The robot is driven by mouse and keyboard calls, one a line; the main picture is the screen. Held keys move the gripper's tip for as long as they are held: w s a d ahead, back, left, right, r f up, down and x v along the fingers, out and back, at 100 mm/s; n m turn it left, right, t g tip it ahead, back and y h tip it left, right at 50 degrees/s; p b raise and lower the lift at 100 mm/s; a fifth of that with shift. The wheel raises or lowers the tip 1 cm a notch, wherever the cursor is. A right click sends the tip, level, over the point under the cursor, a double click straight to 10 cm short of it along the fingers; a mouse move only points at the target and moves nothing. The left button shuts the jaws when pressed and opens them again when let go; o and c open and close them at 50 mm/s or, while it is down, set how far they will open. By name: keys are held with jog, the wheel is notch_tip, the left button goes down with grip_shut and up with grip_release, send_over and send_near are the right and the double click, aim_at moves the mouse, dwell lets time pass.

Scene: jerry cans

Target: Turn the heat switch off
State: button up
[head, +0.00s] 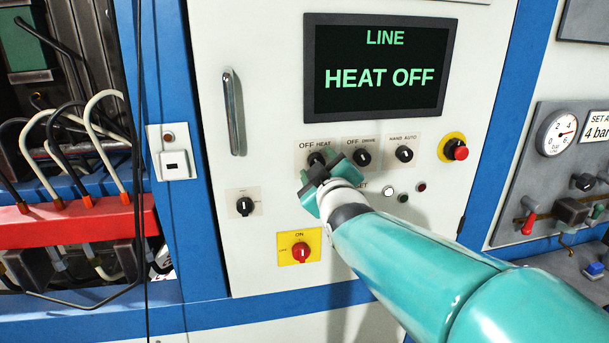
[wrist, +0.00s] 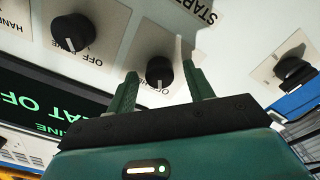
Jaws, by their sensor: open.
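The heat switch (head: 317,158) is a black round knob under the label OFF HEAT on the white cabinet panel, partly hidden by my gripper in the head view. My gripper (head: 318,172) is right in front of it, below the screen. In the wrist view the heat knob (wrist: 160,71) shows between the two green fingertips of my open gripper (wrist: 161,78), with space on both sides. Its white pointer mark faces its label, near the word OFF. The dark screen (head: 378,68) reads LINE, HEAT OFF.
The drive knob (head: 361,157) sits close to the right of the heat knob, then the hand/auto knob (head: 404,154) and a red emergency button (head: 455,150). A red-on-yellow switch (head: 300,250) is below. A door handle (head: 234,112) stands out at the upper left.

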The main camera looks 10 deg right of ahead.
jog(key=s, duration=1.3)
jog(key=shift+s, duration=0.2)
jog(key=s+f+m+g, duration=0.8)
jog(key=s+f+g, duration=0.4)
jog(key=f, duration=0.3)
jog(key=shift+s+f, duration=0.3)
jog(key=shift+s, duration=0.15)
dwell(0.9)
